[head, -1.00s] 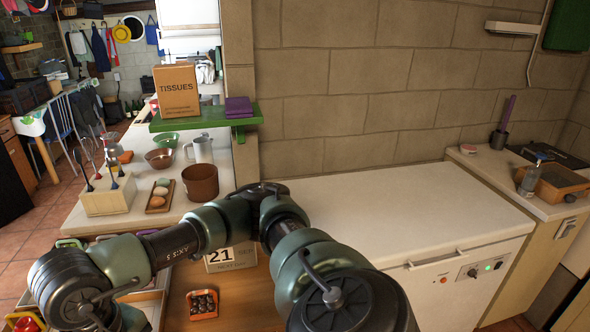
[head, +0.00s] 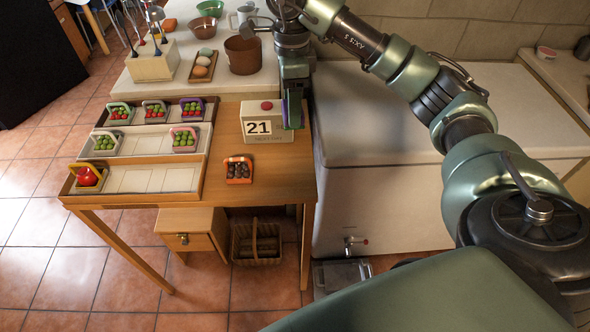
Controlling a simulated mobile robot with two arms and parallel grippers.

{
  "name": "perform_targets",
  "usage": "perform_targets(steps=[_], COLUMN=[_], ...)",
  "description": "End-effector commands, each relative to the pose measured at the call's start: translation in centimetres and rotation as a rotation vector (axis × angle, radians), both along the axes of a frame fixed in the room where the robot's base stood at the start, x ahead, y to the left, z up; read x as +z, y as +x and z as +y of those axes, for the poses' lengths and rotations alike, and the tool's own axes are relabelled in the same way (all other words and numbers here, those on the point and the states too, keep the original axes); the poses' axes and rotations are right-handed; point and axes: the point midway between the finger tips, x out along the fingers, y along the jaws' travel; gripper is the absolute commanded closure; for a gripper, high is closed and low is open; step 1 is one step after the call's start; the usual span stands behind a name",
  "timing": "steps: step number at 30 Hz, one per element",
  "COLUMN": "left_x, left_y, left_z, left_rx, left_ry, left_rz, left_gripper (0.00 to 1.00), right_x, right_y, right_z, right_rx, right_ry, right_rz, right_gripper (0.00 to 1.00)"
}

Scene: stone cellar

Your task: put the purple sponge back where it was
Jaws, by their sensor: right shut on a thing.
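My right gripper (head: 292,104) points down beside the right end of the calendar block, above the wooden table's right edge. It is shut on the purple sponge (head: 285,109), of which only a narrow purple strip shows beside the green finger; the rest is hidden. I cannot tell whether the sponge touches the table. My left gripper is not in view.
The calendar block (head: 268,122) reading 21 stands close left of the gripper. A small orange basket (head: 238,169) and a stepped rack (head: 150,180) with several fruit baskets are on the table (head: 270,190). A white chest (head: 385,130) stands right. A brown pot (head: 243,55) is behind.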

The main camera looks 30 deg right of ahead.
Motion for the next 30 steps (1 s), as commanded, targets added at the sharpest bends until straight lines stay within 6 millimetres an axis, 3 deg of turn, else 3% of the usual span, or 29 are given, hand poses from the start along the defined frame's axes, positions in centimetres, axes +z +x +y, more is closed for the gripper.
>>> perform_targets(steps=[5,14,21,30], left_x=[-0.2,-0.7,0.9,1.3], left_y=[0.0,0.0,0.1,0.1], left_z=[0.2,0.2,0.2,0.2], left_rx=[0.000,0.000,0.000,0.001], left_ry=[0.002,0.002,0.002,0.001], left_rz=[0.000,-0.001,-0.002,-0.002], left_gripper=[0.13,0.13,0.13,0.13], right_x=[-1.4,-9.2,-14.1,-16.6], right_y=[0.2,0.0,0.1,0.2], right_z=[-0.5,-0.4,-0.6,-0.6], right_rx=[-0.089,-0.089,-0.089,-0.087], right_ry=[0.001,0.004,0.000,0.000], right_rz=[0.005,0.009,0.006,0.004], right_gripper=[0.70,0.70,0.70,0.70])
